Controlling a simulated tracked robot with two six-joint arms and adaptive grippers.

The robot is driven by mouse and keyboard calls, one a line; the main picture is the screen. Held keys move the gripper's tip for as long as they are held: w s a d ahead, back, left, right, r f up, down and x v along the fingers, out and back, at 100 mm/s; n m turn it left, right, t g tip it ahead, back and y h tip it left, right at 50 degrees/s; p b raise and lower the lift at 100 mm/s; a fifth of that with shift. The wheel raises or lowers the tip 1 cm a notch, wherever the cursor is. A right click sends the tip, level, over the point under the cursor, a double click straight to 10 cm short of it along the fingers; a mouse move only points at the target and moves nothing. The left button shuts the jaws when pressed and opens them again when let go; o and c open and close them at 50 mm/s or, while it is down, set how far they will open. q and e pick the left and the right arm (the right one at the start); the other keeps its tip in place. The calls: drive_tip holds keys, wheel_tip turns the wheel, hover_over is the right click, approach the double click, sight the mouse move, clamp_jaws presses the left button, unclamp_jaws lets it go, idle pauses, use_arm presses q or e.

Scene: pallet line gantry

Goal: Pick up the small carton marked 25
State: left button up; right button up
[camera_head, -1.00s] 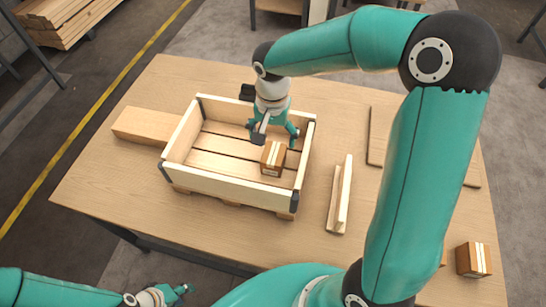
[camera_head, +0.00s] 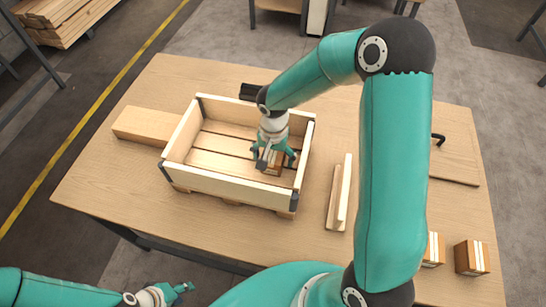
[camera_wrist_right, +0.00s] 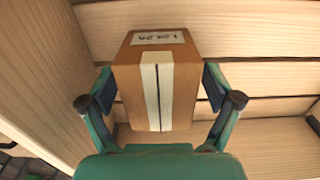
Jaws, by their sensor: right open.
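A small brown carton (camera_head: 275,168) with a pale tape stripe stands inside the wooden crate (camera_head: 225,186), near its right front corner. In the right wrist view the carton (camera_wrist_right: 185,85) has a white label on its top; the print is hard to read but seems to end in 25. My right gripper (camera_head: 275,161) is down in the crate, open, with one finger on each side of the carton. Small gaps to the fingers seem to show. My left gripper (camera_head: 184,289) is at the lower left, off the table and away from the crate; its jaw state is too small to tell.
Two more small cartons stand at the table's right front, one (camera_head: 434,249) partly behind my right arm, the other (camera_head: 472,258) clear. An L-shaped wooden piece (camera_head: 340,195) lies right of the crate, a wooden block (camera_head: 143,124) left of it. A flat board (camera_head: 456,165) lies at the right.

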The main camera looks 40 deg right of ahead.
drive_tip(key=c, duration=1.5)
drive_tip(key=shift+r, duration=0.15)
